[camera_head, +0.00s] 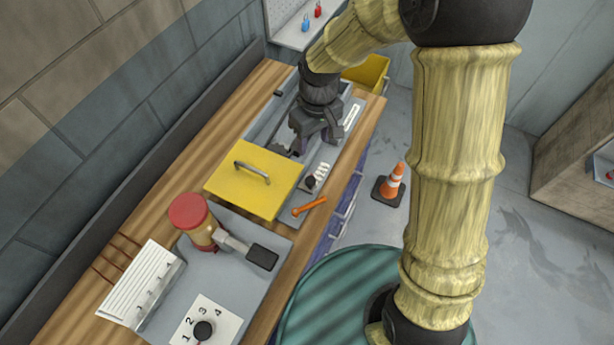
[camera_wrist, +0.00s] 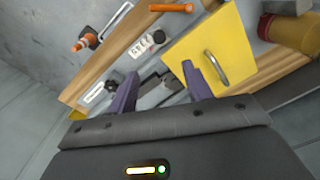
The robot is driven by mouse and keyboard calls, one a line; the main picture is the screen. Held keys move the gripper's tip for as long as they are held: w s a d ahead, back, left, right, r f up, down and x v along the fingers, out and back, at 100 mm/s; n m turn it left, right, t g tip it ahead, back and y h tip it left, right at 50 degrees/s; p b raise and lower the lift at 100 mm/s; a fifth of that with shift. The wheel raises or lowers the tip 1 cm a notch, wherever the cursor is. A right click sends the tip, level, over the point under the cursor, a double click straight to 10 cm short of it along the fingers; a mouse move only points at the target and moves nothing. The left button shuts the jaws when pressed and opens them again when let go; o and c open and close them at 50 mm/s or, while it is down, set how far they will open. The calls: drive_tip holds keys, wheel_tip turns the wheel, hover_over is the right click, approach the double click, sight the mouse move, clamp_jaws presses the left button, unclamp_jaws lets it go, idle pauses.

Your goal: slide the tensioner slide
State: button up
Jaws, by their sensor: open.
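My gripper (camera_head: 317,142) is open and points down over the grey panel (camera_head: 262,125) on the wooden bench, just beyond the yellow cover (camera_head: 240,187). In the wrist view its two purple fingers (camera_wrist: 160,72) stand apart, with the yellow cover beside the right one. Dark parts (camera_wrist: 150,82) show on the panel between and beyond the fingers; they may be the tensioner slide, but I cannot tell its exact shape. In the head view the gripper hides much of this area. I see nothing held in the fingers.
Near the gripper are a black knob (camera_head: 309,181) with a white scale and an orange handle (camera_head: 309,206). A red-topped cylinder (camera_head: 190,212), a black-ended lever (camera_head: 262,256) and a numbered dial (camera_head: 204,330) are nearer. A traffic cone (camera_head: 395,181) stands on the floor to the right.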

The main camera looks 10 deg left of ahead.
sight(311, 180)
wheel_tip(311, 180, down, 17)
drive_tip(key=p, duration=0.4)
drive_tip(key=shift+s+a, duration=0.15)
drive_tip(key=shift+s+a+f, duration=0.1)
